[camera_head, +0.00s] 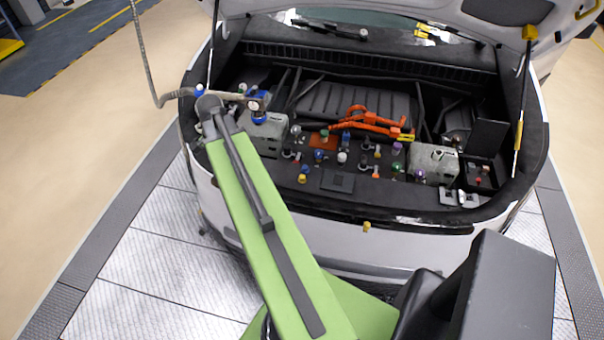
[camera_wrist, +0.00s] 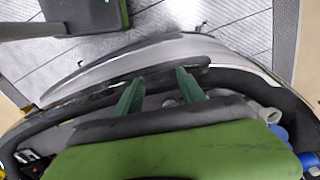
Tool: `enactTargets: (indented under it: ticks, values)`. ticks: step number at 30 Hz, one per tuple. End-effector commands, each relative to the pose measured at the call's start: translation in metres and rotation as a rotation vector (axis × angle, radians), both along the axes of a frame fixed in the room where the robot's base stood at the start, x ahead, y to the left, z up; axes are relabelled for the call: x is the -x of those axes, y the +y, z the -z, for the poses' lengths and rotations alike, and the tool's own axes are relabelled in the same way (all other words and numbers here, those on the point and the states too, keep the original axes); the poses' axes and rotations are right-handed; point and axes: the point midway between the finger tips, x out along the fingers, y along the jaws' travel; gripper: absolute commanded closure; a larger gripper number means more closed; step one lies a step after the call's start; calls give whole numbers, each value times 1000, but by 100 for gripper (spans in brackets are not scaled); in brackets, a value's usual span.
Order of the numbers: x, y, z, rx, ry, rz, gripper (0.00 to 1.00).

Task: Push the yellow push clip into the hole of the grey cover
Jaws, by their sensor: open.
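A small yellow piece (camera_head: 367,226), which looks like the push clip, stands at the front edge of the car's engine bay, right of centre. I cannot tell whether it is seated in a hole. A dark grey panel (camera_head: 338,181) lies at the front of the bay and may be the cover; its hole is too small to make out. In the wrist view, my gripper (camera_wrist: 158,88) has two green fingers spread apart with nothing between them, near the dark edge of the bay. In the head view, my arm reaches to the bay's left side, away from the yellow piece.
The raised hood (camera_head: 565,25) overhangs the bay. Orange cables (camera_head: 372,122), coloured caps and a grey metal box (camera_head: 433,163) crowd it. A blue-capped fitting with a hose (camera_head: 258,100) is beside my arm's end. The tiled floor (camera_head: 130,270) left of the car is clear.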

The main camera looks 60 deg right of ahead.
Motion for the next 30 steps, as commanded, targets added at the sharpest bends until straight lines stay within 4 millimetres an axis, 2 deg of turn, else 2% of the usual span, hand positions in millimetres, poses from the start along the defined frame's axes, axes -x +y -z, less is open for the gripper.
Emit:
enactTargets:
  ticks: [1,3,6,9,13,20,30]
  values:
    - [23,-48,-18,0,0,203,53]
    - [58,-100,-27,0,0,477,53]
    - [106,-155,-37,-1,0,798,53]
    - [142,-188,-43,-1,0,1012,53]
    - [163,-205,-44,0,0,1137,53]
    - [165,-206,-34,0,0,1152,53]
    - [165,-205,33,0,0,1149,53]
